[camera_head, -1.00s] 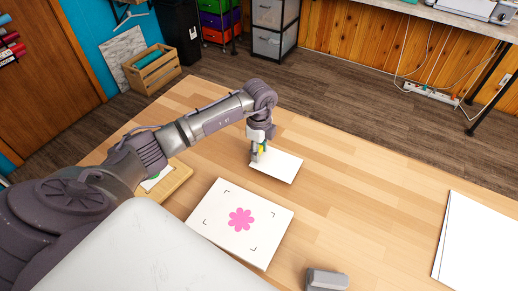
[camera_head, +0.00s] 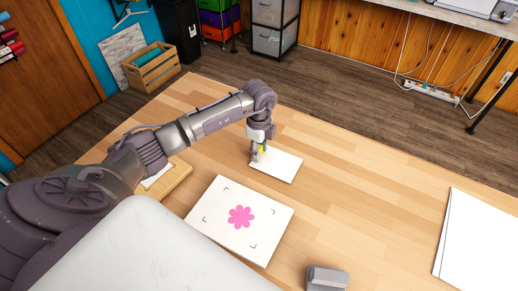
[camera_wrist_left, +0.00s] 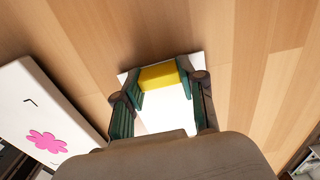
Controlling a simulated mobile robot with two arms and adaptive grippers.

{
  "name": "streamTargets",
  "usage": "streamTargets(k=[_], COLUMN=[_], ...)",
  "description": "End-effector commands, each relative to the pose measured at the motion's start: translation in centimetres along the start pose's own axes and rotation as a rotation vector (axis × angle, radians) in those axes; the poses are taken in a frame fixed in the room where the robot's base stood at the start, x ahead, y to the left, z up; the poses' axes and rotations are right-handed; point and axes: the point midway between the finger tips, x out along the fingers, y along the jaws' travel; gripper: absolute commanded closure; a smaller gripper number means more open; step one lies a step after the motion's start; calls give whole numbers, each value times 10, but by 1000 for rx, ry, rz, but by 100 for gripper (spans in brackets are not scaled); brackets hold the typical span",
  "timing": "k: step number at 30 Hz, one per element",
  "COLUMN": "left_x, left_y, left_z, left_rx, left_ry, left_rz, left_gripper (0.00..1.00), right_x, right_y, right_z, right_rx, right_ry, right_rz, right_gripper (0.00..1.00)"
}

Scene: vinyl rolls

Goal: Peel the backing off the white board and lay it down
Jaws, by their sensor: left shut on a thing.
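A small white board (camera_head: 281,167) lies on the wooden table below my left gripper (camera_head: 258,153). It also shows in the left wrist view (camera_wrist_left: 165,115), between and beyond the fingers. My left gripper is shut on a yellow strip (camera_wrist_left: 160,77), which spans the gap between the teal-padded fingertips at the board's edge. The yellow also shows as a small spot in the head view. I cannot tell whether the strip is joined to a backing, and no lifted layer shows. My right gripper is not in view.
A larger white panel with a pink flower (camera_head: 241,217) lies nearer me. A wooden tray (camera_head: 172,184) sits partly behind my left arm. White sheets (camera_head: 480,240) lie at the right, a grey block (camera_head: 327,279) at the front. The table between is clear.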

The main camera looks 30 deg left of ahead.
Motion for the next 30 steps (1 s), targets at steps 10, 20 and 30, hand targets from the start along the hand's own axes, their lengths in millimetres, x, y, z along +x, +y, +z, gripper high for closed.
streamTargets(k=[10,20,30], left_x=[3,3,3], left_y=[0,0,0], left_z=[0,0,0], left_rx=[0,0,0], left_ry=[0,0,0], left_rz=[0,0,0], left_gripper=[100,31,0], right_x=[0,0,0], right_y=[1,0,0], right_z=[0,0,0], right_rx=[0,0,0], right_ry=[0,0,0], right_rz=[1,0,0], right_gripper=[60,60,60])
